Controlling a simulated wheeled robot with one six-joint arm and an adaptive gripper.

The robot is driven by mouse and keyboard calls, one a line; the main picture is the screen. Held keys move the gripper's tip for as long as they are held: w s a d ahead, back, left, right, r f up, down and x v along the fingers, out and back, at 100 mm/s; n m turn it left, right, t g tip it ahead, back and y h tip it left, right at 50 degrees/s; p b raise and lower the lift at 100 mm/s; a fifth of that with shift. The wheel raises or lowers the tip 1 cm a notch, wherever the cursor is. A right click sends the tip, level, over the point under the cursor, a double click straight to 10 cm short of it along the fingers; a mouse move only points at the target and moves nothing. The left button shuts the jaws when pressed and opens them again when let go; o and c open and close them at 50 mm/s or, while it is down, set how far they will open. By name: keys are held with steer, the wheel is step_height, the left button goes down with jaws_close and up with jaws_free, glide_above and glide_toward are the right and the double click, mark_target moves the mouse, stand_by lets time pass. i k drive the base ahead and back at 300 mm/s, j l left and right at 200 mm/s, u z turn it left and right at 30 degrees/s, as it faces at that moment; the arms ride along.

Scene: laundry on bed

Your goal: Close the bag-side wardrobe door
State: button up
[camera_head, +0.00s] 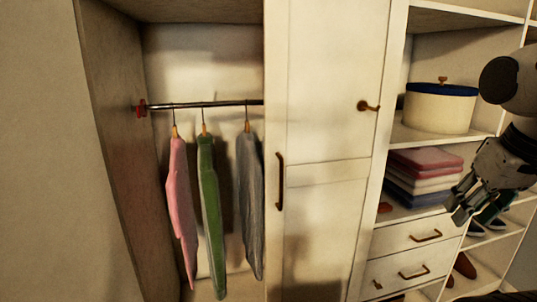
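A white panelled wardrobe door (325,215) stands in the middle of the head view. It has a dark vertical bar handle (280,181) on its left edge and a small brown knob or hook (369,106) at upper right. To its left, the wardrobe compartment (205,60) is open and shows hanging clothes. I see no bag, so I cannot tell which side is the bag side. My gripper (458,212) is at the right, in front of the shelves, well away from the door handle. Its fingers look apart, with nothing seen between them.
A pink (181,210), a green (210,215) and a grey garment (250,205) hang from a rail (200,105). Right of the door are a round blue-lidded box (440,108), folded cloths (424,175), drawers (410,235) and shoes (465,265). A plain wall (40,150) is at left.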

mark_target(62, 239)
steer(key=k+j, duration=0.15)
steer(key=j, duration=0.25)
steer(key=k+j, duration=0.15)
steer(key=j, duration=0.25)
steer(key=k+j, duration=0.15)
steer(key=j, duration=0.25)
steer(key=k+j, duration=0.15)
steer(key=j, duration=0.25)
steer(key=k+j, duration=0.15)
steer(key=j, duration=0.25)
steer(key=k+j, duration=0.15)
steer(key=j, duration=0.25)
steer(key=k+j, duration=0.15)
steer(key=j, duration=0.3)
steer(key=k+j, duration=0.15)
steer(key=j, duration=0.25)
steer(key=k+l, duration=0.15)
steer(key=i+l, duration=0.2)
steer(key=i+z, duration=0.05)
steer(key=i, duration=0.05)
